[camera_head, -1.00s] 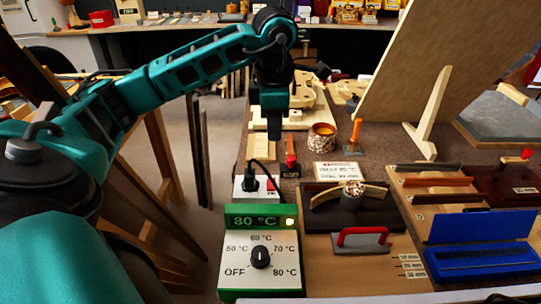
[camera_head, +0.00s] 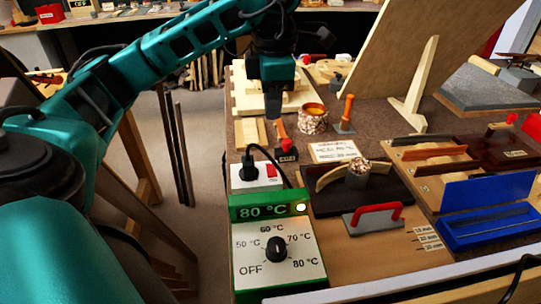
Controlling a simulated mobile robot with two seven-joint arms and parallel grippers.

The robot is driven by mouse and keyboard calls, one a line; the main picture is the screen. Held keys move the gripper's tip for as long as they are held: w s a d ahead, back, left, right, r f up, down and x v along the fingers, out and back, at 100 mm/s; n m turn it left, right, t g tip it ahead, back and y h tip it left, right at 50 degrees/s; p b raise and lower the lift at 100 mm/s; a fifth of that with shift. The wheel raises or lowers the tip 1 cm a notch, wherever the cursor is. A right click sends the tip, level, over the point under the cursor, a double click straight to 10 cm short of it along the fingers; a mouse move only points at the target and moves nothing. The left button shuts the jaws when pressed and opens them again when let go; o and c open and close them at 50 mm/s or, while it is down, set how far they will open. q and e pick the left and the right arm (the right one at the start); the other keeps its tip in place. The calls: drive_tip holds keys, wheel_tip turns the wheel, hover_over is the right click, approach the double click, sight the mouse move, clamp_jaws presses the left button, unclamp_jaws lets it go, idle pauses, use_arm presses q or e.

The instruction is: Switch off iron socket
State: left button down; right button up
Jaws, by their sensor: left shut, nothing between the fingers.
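The white socket (camera_head: 247,184) sits behind the green heater box, with a black plug (camera_head: 249,167) in its left part and a red switch (camera_head: 271,169) on its right. I cannot tell the switch's tilt. The green and white heater box (camera_head: 249,229) has a display reading 80 °C, a lit yellowish lamp (camera_head: 300,207) and a black knob (camera_head: 277,249). My left gripper (camera_head: 273,116) points down, shut and empty, above and beyond the socket in the picture, apart from it. My right gripper is out of view.
A black cable runs from the plug past the switch. A red-handled iron-like tool (camera_head: 373,220) lies to the right.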

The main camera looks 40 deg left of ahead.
sight(271, 166)
use_arm(q)
drive_tip(key=shift+f, duration=0.1)
drive_tip(key=f+b, duration=0.1)
drive_tip(key=f, duration=0.3)
drive_tip(key=a+f+b, duration=0.1)
drive_tip(key=f, duration=0.4)
drive_tip(key=w+f+b, duration=0.1)
drive_tip(key=f, duration=0.3)
drive_tip(key=shift+a+f+b, duration=0.2)
drive_tip(key=shift+f+b, duration=0.1)
drive_tip(key=shift+b, duration=0.1)
drive_tip(key=shift+f, duration=0.1)
